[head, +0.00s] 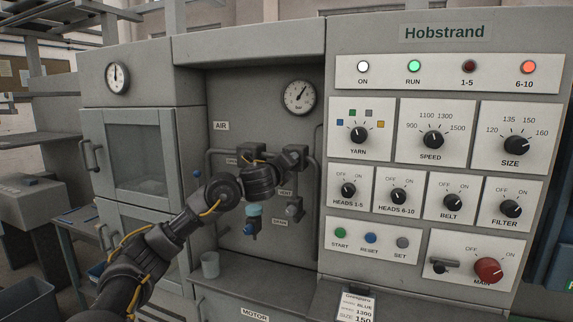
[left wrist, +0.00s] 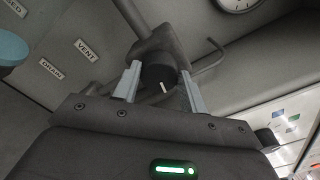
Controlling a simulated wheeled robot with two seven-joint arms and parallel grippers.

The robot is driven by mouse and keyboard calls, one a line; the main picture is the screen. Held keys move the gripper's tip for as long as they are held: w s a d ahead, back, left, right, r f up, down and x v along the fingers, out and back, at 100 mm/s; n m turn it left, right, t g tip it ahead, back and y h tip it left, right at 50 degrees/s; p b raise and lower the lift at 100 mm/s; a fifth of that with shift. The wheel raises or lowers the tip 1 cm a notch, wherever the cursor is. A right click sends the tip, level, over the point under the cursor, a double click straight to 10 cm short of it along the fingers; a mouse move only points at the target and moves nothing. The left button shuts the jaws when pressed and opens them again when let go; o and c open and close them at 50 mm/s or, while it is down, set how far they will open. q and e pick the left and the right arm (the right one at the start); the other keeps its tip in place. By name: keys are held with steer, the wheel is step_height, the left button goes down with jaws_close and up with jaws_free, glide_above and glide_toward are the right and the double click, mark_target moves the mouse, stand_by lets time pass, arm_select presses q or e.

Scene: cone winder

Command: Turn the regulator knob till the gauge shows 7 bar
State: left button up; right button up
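The pressure gauge (head: 299,97) is a round white dial on the grey back panel; its needle points up and right, and its numbers are too small to read. In the head view my left gripper (head: 284,165) is at the air unit (head: 296,152) below the gauge and hides the knob. In the left wrist view the black regulator knob (left wrist: 158,77) with a white mark lies between the two fingers of my left gripper (left wrist: 160,84). The fingers stand close on both sides of it; whether they touch it is unclear. The gauge's lower edge (left wrist: 240,4) shows at the top. My right gripper is out of view.
Pipes and a blue-topped bowl (head: 252,212) sit below the air unit. A grey cup (head: 210,264) stands on the ledge. The Hobstrand control panel (head: 445,110) is close on the right. A cabinet with its own gauge (head: 117,78) is on the left.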

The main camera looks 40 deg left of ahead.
arm_select(q)
steer(key=o, duration=0.4)
steer(key=p+v, duration=0.2)
steer(key=v, duration=0.8)
steer(key=shift+s+d+p, duration=0.1)
steer(key=shift+s+p, duration=0.2)
steer(key=shift+s, duration=0.05)
